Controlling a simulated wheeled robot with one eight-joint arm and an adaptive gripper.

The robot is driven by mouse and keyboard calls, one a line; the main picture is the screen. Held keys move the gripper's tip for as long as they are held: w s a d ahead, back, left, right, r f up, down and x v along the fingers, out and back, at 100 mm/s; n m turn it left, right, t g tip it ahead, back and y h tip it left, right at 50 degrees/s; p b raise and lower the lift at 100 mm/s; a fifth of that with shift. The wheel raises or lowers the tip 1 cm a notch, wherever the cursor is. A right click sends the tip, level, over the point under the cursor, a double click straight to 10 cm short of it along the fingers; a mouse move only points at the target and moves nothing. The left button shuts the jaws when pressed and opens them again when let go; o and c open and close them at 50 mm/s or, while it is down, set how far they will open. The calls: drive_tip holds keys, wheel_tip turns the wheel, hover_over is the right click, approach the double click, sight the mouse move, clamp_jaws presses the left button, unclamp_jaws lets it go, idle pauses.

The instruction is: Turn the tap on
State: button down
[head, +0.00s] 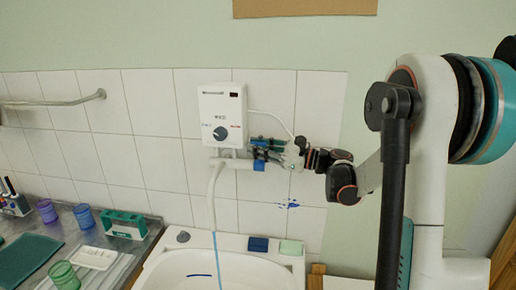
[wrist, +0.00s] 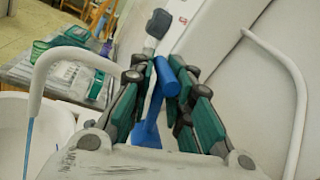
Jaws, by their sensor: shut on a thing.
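The tap sits on the tiled wall under a white water heater (head: 222,115), with a long white spout (head: 214,190) over the basin. Its blue handle (wrist: 170,80) lies between my gripper's teal fingers in the wrist view. My gripper (head: 265,152) reaches the tap from the right and is shut on this handle. In the head view the fingers hide most of the handle, and only a bit of blue (head: 259,165) shows. A thin blue stream (head: 217,262) runs down from the spout's end into the basin; it also shows in the wrist view (wrist: 28,145).
The white basin (head: 160,272) is below, with a blue sponge (head: 258,244) and a green one (head: 291,248) on its back rim. Cups and a green box (head: 124,223) stand on the left counter. A thin white pipe (head: 272,117) curves from the heater near my gripper.

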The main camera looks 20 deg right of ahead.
drive_tip(key=c, duration=1.7)
unclamp_jaws()
drive_tip(key=shift+d, duration=0.15)
drive_tip(key=v, duration=1.1)
drive_tip(key=shift+s+d, duration=0.25)
drive_tip(key=shift+s, duration=0.05)
drive_tip(key=shift+f, duration=0.15)
